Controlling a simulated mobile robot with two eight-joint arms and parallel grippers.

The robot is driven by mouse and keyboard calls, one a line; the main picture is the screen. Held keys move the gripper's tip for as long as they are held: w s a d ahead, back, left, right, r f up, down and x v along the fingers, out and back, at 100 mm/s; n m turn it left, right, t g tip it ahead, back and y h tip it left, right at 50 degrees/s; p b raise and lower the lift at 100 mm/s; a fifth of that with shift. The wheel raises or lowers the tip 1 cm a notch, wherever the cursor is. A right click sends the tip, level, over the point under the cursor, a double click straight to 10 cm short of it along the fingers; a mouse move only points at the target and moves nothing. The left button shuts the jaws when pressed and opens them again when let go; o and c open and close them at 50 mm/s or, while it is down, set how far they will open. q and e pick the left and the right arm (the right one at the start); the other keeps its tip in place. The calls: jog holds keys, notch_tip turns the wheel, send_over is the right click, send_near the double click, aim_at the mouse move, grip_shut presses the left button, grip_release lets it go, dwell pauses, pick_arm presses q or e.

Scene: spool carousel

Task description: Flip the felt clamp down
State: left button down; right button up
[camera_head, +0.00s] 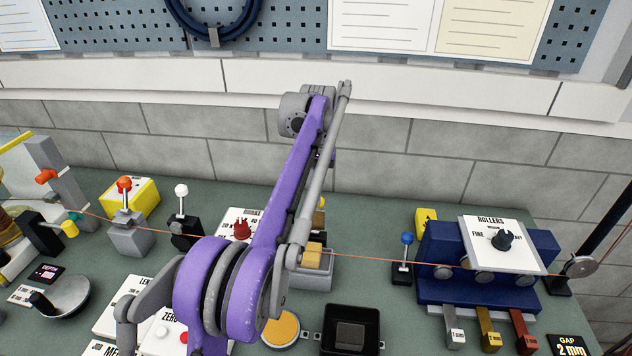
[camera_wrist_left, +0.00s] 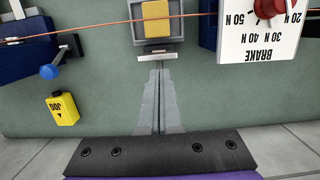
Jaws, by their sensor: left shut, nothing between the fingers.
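The felt clamp (camera_head: 318,275) is a grey block with a tan felt pad on top, partly hidden behind my left arm in the head view. In the left wrist view its pad (camera_wrist_left: 157,20) lies open to view, with the copper line running across it. A silver-edged flap (camera_wrist_left: 155,56) shows nearly edge-on beside the pad and appears raised. My left gripper (camera_wrist_left: 159,72) is shut and empty, its fingertips just short of that flap, on the wall side of the clamp. The arm hides this gripper in the head view. My right gripper is not in view.
A brake box (camera_wrist_left: 262,30) with a red knob stands beside the clamp.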

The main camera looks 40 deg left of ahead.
pick_arm(q)
jog(key=shift+d+f, duration=0.1)
jog(key=shift+f, duration=0.95)
